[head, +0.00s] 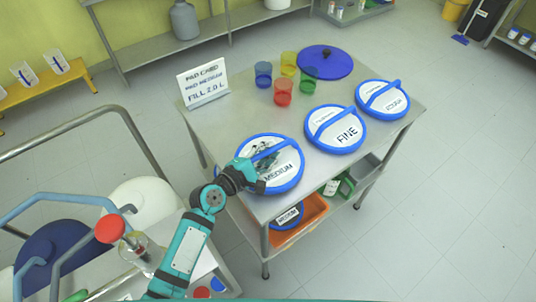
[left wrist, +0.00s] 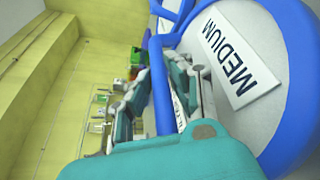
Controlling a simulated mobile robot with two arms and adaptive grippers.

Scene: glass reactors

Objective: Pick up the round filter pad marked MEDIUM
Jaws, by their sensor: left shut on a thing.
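The round filter pad marked MEDIUM (head: 286,163) is white with a blue rim and a blue bar handle across it. It is at the near left of the steel table (head: 232,112); I cannot tell whether it is lifted clear of the top. My left gripper (head: 252,174) is at its left side, shut on the blue bar. In the left wrist view, the bar (left wrist: 157,65) passes between the fingers, and the label MEDIUM (left wrist: 238,62) shows beside them. Part of the pad's face is hidden by the gripper. My right gripper is not in view.
Pads marked FINE (head: 347,133) and another with an unclear label (head: 393,104) lie to the right. Coloured cups (head: 283,93), a blue round lid (head: 330,62) and a card sign (head: 203,83) stand behind. An orange tray (head: 312,208) below holds another MEDIUM pad (head: 289,215).

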